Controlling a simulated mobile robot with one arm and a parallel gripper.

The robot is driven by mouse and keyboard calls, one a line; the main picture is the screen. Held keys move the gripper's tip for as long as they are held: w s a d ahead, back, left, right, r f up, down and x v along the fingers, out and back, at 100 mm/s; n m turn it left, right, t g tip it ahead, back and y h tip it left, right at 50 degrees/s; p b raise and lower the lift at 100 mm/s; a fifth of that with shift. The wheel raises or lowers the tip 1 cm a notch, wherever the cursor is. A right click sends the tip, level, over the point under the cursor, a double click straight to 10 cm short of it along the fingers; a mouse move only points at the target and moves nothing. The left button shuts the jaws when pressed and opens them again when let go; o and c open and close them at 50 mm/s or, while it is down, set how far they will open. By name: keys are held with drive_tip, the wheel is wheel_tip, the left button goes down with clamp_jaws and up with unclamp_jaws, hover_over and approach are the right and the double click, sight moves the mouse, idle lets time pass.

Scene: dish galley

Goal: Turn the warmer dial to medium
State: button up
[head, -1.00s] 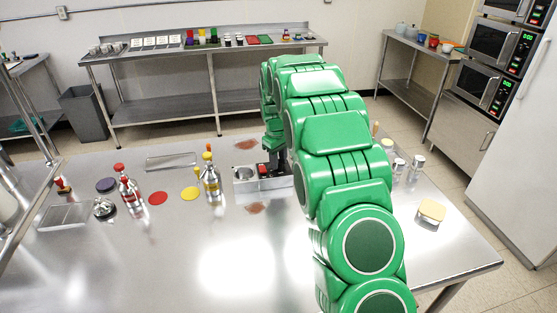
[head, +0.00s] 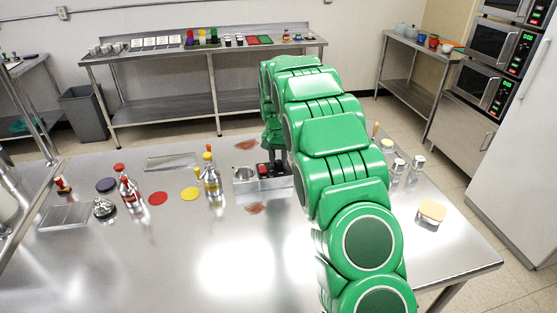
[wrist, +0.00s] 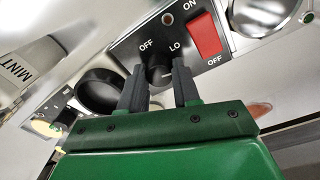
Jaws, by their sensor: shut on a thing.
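The warmer (head: 246,186) is a small metal unit on the steel table, partly hidden by my arm in the head view. In the wrist view its dark panel (wrist: 190,48) carries a black dial (wrist: 158,72), with the labels OFF and LO beside it. My gripper (wrist: 159,76) has its two dark fingers on either side of the dial and is shut on it. The dial's far end shows between the fingers; a medium label is not in sight. In the head view my gripper (head: 276,160) is over the warmer.
A red ON/OFF switch (wrist: 206,36) and a small indicator light (wrist: 168,18) sit near the dial. Round wells flank the panel. Bottles (head: 211,183) stand left of the warmer, shakers (head: 398,168) to the right. The table front is clear.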

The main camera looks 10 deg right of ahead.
sight(278, 161)
drive_tip(key=m, duration=0.3)
drive_tip(key=shift+w+m, duration=0.1)
drive_tip(key=shift+m, duration=2.1)
drive_tip(key=o, duration=1.1)
drive_tip(key=shift+c, duration=0.2)
drive_tip(key=shift+r, duration=0.1)
wheel_tip(278, 161, up, 7)
drive_tip(key=shift+w+f, duration=0.1)
drive_tip(key=shift+w, duration=0.05)
drive_tip(key=shift+r, duration=0.4)
